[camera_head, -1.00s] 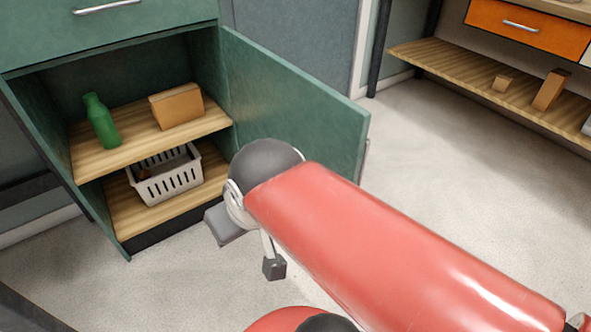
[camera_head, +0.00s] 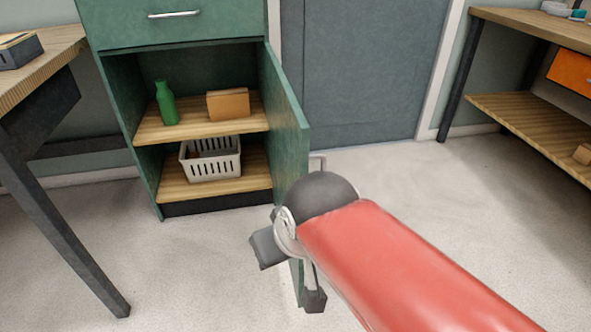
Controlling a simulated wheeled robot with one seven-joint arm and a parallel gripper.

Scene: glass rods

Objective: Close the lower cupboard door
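The lower cupboard door (camera_head: 285,130) is green, hinged on the cupboard's right side, and stands open toward me, seen nearly edge-on. Its pale bar handle (camera_head: 319,159) shows just above my dark wrist, on the door's outer side. The green cupboard (camera_head: 150,172) is open, with its shelves in view. My gripper (camera_head: 290,275) is in front of the door's lower part, with its two dark fingers spread apart. A strip of green door shows between them. I cannot tell whether the fingers touch the door. My wrist and red arm hide part of it.
A green bottle (camera_head: 166,103), a brown box (camera_head: 228,104) and a white basket (camera_head: 211,160) stand inside the cupboard. A table with dark legs (camera_head: 60,220) is at left. A wooden shelf unit (camera_head: 520,112) is at right. The floor before the cupboard is clear.

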